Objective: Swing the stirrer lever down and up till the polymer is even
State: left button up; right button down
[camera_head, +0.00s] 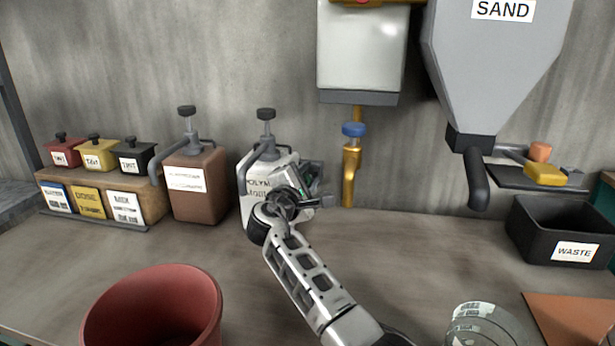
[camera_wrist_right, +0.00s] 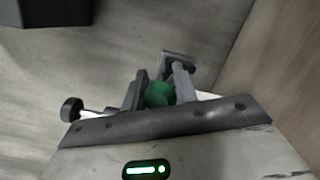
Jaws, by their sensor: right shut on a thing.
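The white polymer container (camera_head: 258,184) stands at the back of the bench in the head view, with a black pump knob (camera_head: 266,113) and grey spout on top. My right gripper (camera_head: 309,178) is at its right side and covers part of its label. In the right wrist view, the fingers of my right gripper (camera_wrist_right: 160,88) are closed around the green ball knob (camera_wrist_right: 159,95) of the stirrer lever. The lever's shaft is mostly hidden in both views. The polymer inside cannot be seen. My left gripper is out of view.
A brown pump container (camera_head: 195,190) stands left of the polymer. A brass tap (camera_head: 350,175) with a blue knob hangs close on the right. The sand hopper (camera_head: 495,60) and black waste bin (camera_head: 560,222) are further right. A red bucket (camera_head: 150,310) stands in front.

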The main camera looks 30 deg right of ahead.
jog(key=shift+r, duration=0.1)
jog(key=c, duration=1.1)
grip_release()
jog(key=shift+w, duration=0.1)
jog(key=b+v, duration=0.1)
jog(key=v, duration=0.6)
jog(key=shift+s+a, duration=0.2)
